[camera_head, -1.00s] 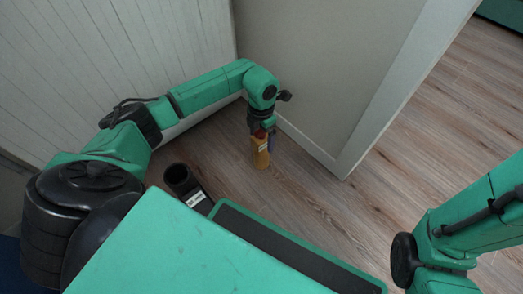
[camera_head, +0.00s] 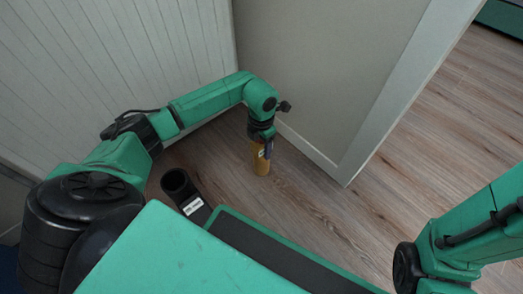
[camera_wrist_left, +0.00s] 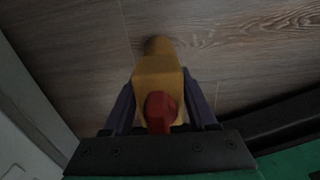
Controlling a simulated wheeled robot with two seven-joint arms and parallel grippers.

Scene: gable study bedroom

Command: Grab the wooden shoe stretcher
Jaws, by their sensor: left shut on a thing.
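The wooden shoe stretcher (camera_head: 261,166) appears as a tan, upright block-like piece on or just above the floor near the wall corner; I cannot tell whether its foot touches the floor. In the left wrist view the stretcher (camera_wrist_left: 158,75) shows a red knob at its near end, between two dark fingers. My left gripper (camera_head: 262,148) comes down from above and is shut on its upper part, hiding the red knob in the head view. It also shows in the left wrist view (camera_wrist_left: 160,108). My right arm enters at the right, its gripper out of view.
A white panelled wall (camera_head: 120,70) rises behind my left arm. A grey upright panel (camera_head: 310,80) with a pale edge stands just behind and right of the stretcher. The wooden floor (camera_head: 440,130) is clear to the right.

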